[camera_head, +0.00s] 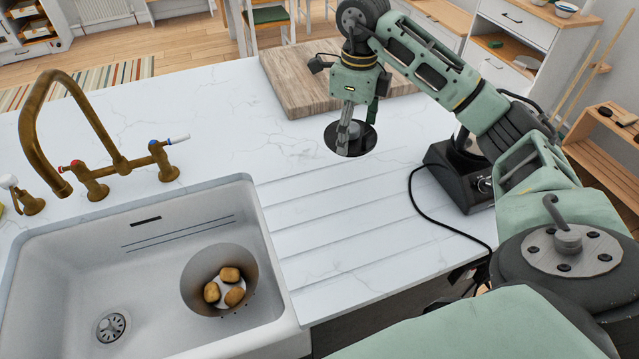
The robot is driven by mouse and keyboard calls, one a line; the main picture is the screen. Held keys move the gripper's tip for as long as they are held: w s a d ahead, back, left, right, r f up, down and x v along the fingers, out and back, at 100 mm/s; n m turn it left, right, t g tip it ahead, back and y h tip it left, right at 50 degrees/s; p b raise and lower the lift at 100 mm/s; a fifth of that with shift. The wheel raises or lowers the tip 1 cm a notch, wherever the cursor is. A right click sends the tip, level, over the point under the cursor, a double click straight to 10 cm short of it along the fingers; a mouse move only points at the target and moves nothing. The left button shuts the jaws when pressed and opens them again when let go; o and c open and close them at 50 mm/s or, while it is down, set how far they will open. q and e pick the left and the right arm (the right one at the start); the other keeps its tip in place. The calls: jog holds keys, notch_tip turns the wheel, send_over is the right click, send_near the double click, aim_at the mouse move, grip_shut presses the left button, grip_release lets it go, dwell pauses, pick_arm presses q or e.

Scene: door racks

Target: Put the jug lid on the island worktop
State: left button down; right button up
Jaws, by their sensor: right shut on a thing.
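My right gripper (347,126) points down over the white marbled island worktop (225,115). It is shut on the jug lid (360,142), a dark round disc. The lid is at or just above the worktop, in front of the wooden board; I cannot tell whether it touches. The fingers hide part of the lid's middle. My left gripper is not in view.
A wooden board (300,85) lies behind the lid. A black appliance (460,175) with a cord stands to the right. A white sink (75,275) with a brass tap (95,185) and a bowl (195,280) of potatoes is at the left. Drainer grooves lie in front.

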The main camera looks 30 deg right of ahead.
aim_at(370, 127)
jog(key=d+m, duration=0.3)
jog(key=s+d+m, duration=0.1)
jog(key=shift+d+f, duration=0.15)
jog(key=shift+f, duration=0.15)
jog(key=shift+m, duration=0.4)
jog(key=w+a+f+p, duration=0.1)
jog(key=a+f, duration=0.1)
jog(key=a, duration=0.1)
jog(key=w+a+f+p, duration=0.1)
jog(key=a+f+p, duration=0.1)
jog(key=a, duration=0.2)
jog(key=w+a+f+p, duration=0.1)
jog(key=a+f, duration=0.1)
jog(key=a, duration=0.1)
jog(key=shift+a+f+p, duration=0.3)
jog(key=shift+a+f, duration=0.15)
jog(key=shift+f, duration=0.1)
notch_tip(370, 127, down, 3)
jog(key=shift+f+p, duration=0.1)
jog(key=shift+p, duration=0.75)
jog(key=shift+f, duration=0.3)
jog(key=shift+f, duration=0.1)
